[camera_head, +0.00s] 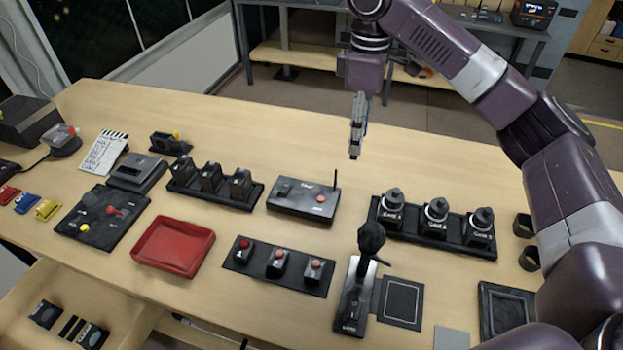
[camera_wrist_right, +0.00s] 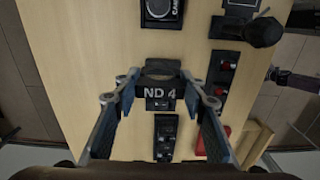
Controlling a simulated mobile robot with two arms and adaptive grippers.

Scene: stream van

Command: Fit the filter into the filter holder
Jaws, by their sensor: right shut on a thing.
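My right gripper (camera_head: 356,140) is above the far side of the bench, fingers pointing down. In the wrist view its two fingers (camera_wrist_right: 160,103) are shut on a small black filter (camera_wrist_right: 153,92) marked "ND 4". The filter is held above the bench top; in the head view only a small dark tip shows below the fingers. I cannot tell for certain which thing is the filter holder. A black rack with several upright black blocks (camera_head: 211,180) stands left of the gripper. My left gripper is not in view.
A black box with an antenna (camera_head: 304,197) is nearest below the gripper. A rack of camera-labelled knobs (camera_head: 435,220) is to its right. A tall black joystick (camera_head: 371,241), a red-button panel (camera_head: 278,265) and a red tray (camera_head: 173,246) are nearer.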

